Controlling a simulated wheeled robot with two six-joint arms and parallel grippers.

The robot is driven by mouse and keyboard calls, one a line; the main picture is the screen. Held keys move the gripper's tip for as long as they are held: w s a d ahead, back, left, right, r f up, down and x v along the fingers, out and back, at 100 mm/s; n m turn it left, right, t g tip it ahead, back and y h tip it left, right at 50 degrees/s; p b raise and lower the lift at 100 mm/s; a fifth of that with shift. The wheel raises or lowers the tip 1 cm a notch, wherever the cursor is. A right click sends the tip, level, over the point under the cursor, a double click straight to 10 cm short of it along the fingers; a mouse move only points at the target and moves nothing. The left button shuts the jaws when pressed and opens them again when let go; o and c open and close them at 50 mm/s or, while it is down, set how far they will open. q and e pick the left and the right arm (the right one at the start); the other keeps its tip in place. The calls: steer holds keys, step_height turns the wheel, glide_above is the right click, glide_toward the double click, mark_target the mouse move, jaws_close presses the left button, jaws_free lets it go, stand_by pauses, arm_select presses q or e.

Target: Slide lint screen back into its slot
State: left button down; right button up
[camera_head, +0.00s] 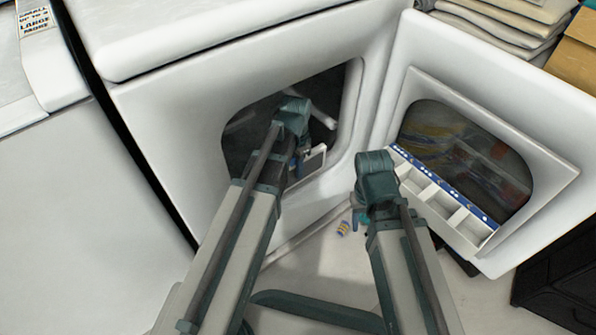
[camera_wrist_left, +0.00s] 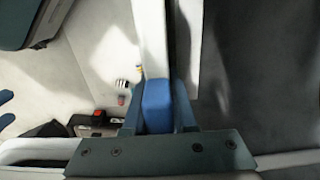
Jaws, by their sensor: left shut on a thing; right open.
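The open dryer door (camera_head: 555,120) stands to the right, with a white compartment tray (camera_head: 440,197) along its window. Small items (camera_head: 344,228) lie on the floor below. Folded cloths (camera_head: 500,25) and a cardboard box (camera_head: 580,50) are at the upper right.

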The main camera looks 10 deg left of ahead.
arm_select(q)
steer(key=shift+w+a+f, duration=0.1)
steer(key=shift+w+a, duration=0.4)
steer(key=shift+a, duration=0.1)
steer(key=shift+f+b, duration=1.1)
steer(key=shift+b, duration=0.1)
steer(key=shift+f+b, duration=0.45)
steer(key=shift+f+b, duration=0.7)
steer(key=c, duration=0.6)
jaws_free()
steer(key=shift+c, duration=0.2)
steer(key=shift+r, duration=0.15)
